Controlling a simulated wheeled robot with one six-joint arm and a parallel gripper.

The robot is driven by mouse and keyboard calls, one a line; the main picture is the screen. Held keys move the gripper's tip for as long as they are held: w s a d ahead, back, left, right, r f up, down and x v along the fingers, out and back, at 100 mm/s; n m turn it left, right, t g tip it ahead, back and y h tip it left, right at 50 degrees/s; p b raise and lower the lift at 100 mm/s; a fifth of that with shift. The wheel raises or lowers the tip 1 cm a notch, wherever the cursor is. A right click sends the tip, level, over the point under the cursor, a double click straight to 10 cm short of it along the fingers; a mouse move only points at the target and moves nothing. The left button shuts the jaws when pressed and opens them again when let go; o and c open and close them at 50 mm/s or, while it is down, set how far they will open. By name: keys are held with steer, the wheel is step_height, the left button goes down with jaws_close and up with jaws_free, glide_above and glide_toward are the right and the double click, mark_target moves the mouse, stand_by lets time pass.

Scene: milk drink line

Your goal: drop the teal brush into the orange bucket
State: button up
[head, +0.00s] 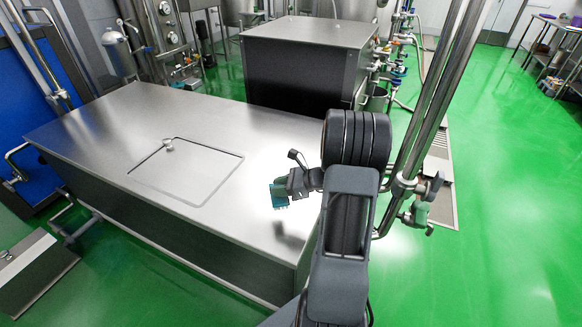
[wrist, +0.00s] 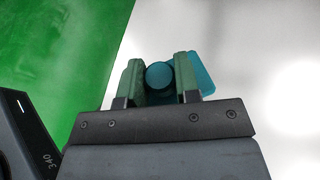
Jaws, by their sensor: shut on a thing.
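My gripper (head: 284,186) is above the right part of the steel bench and is shut on the teal brush (head: 279,201). In the head view the brush hangs at the fingertips with its bristles pointing down, and a dark blurred reflection shows on the bench below it. In the wrist view the green fingers of my gripper (wrist: 159,76) stand on both sides of the brush's round teal end (wrist: 159,75). Part of the brush is hidden behind the right finger. I see no orange bucket in either view.
The steel bench (head: 110,125) has an inset panel with a small knob (head: 168,144) and is otherwise bare. A dark steel cabinet (head: 305,75) stands behind it. Upright steel pipes (head: 440,100) rise close to the right of my arm. Green floor (head: 500,200) lies open at the right.

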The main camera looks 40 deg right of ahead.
steer(key=w+d+r+m+t+h, duration=0.45)
steer(key=d+m+h, duration=0.2)
steer(key=d, duration=0.25)
steer(key=b, duration=0.1)
glide_above(276, 175)
steer(key=shift+m+g+h, duration=0.25)
steer(key=shift+m, duration=0.1)
step_height(276, 175, down, 10)
steer(key=shift+a+r, duration=0.15)
steer(key=shift+r, duration=0.1)
steer(key=shift+f, duration=1.35)
steer(key=shift+f, duration=0.15)
steer(key=o, duration=0.9)
steer(key=shift+o, duration=0.2)
